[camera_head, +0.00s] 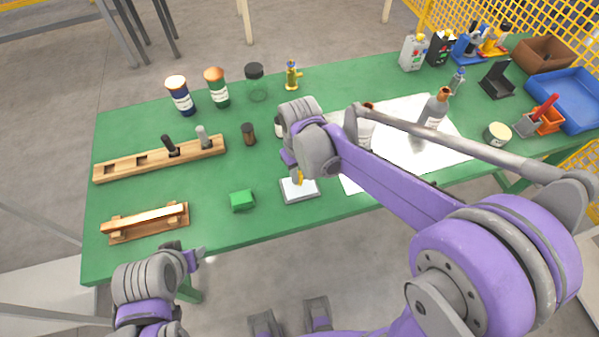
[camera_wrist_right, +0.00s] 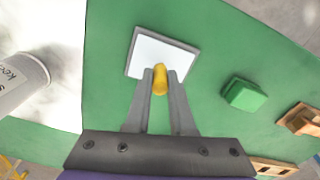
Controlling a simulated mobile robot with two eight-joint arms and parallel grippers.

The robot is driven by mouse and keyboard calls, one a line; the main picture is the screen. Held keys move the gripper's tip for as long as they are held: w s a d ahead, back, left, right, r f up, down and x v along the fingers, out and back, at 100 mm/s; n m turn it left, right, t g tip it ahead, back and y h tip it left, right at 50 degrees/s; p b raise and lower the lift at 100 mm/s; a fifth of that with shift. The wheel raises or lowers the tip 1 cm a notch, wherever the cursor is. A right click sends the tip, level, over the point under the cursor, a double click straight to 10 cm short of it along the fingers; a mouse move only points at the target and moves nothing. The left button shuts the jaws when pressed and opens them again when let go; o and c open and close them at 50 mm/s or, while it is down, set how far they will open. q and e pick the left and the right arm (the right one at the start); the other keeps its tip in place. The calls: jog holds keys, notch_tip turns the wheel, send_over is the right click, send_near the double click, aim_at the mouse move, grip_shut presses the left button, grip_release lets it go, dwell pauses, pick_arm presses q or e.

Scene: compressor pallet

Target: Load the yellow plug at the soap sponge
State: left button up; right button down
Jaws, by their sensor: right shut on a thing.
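The yellow plug (camera_wrist_right: 159,78) is between the fingertips of my right gripper (camera_wrist_right: 160,84). The plug also shows in the head view (camera_head: 299,177). My right gripper is shut on it, over a flat white pad in a grey tray (camera_wrist_right: 162,54), also in the head view (camera_head: 300,190). The plug overlaps the pad's near edge in the wrist view; I cannot tell whether they touch. A small green block (camera_head: 242,201) lies left of the tray, apart from it. My left gripper (camera_head: 196,259) is at the table's front edge, its jaws unclear.
A wooden rack (camera_head: 110,171) with dark and grey plugs and a wooden stand (camera_head: 147,222) are at the left. Several jars stand at the back left. A white sheet (camera_head: 399,160) with bottles lies at the right. Green tabletop is clear around the block.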

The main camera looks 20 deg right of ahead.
aim_at(300, 174)
pick_arm(q)
jog(key=shift+s+f+b, duration=0.15)
jog(key=shift+f+b, duration=0.25)
jog(key=shift+f, duration=0.1)
pick_arm(e)
jog(key=shift+f, duration=0.6)
dwell(1.2)
pick_arm(q)
jog(key=shift+r, duration=0.1)
pick_arm(e)
jog(key=shift+r, duration=0.1)
jog(key=shift+r+p, duration=2.1)
jog(key=shift+r, duration=1.4)
pick_arm(q)
jog(key=r, duration=0.1)
jog(key=w+r, duration=0.1)
jog(key=r, duration=0.3)
jog(key=shift+w, duration=0.3)
jog(key=shift+s, duration=0.15)
pick_arm(e)
jog(key=shift+s+f, duration=0.1)
